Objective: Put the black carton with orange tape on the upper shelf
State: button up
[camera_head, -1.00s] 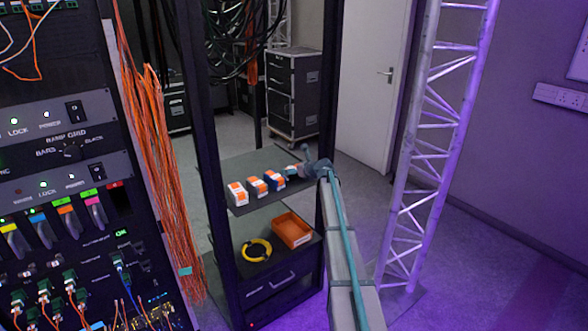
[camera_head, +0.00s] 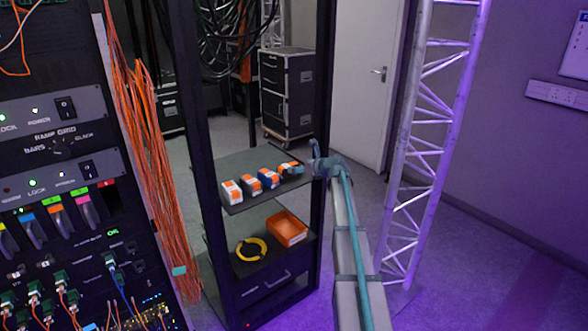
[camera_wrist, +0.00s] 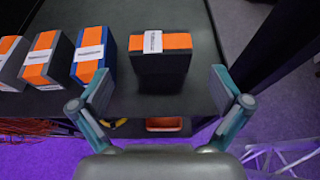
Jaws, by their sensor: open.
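The black carton with orange tape and a white label (camera_wrist: 160,68) stands on the upper shelf (camera_wrist: 180,15), at the right end of a row of cartons in the wrist view. In the head view it is the small rightmost carton (camera_head: 291,169) on the upper shelf (camera_head: 238,160), close to my gripper. My gripper (camera_wrist: 163,92) is open. Its fingers are spread to the left and right of the black carton's near end, with visible gaps and no contact that I can see. In the head view my gripper (camera_head: 312,166) is at the shelf's right side.
Blue (camera_wrist: 92,52), dark grey (camera_wrist: 45,58) and light grey (camera_wrist: 10,62) cartons with orange tape stand left of the black one. The lower shelf holds an orange tray (camera_head: 288,230) and a yellow cable coil (camera_head: 251,249). A rack post (camera_head: 322,110) and a truss (camera_head: 415,150) stand nearby.

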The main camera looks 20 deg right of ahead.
jog(key=s+a+f+n+g, duration=0.3)
jog(key=s+a+f+n, duration=0.2)
jog(key=s+a+f, duration=0.6)
jog(key=s+a+f+n+g+y, duration=0.1)
jog(key=s+a+f+n+g, duration=0.2)
jog(key=s+a+f+n, duration=0.8)
jog(key=s+a+f+m+g, duration=0.1)
jog(key=s+a+f+g, duration=0.45)
jog(key=f, duration=1.15)
jog(key=s+a+f+n+g, duration=0.1)
jog(key=s+f+n, duration=0.2)
jog(key=s, duration=0.5)
jog(key=s+a+f+n+g+h, duration=0.1)
jog(key=s+a+f+n, duration=0.15)
jog(key=s, duration=0.55)
jog(key=s+a+f+n+g, duration=0.15)
jog(key=s+f+n, duration=0.25)
jog(key=s, duration=0.4)
jog(key=s+f+n+g+h, duration=0.1)
jog(key=s+n+g+h, duration=0.2)
jog(key=s+n, duration=0.6)
jog(key=s+g, duration=0.1)
jog(key=s, duration=1.2)
jog(key=shift+s+d+g, duration=0.2)
jog(key=shift+d+g, duration=0.2)
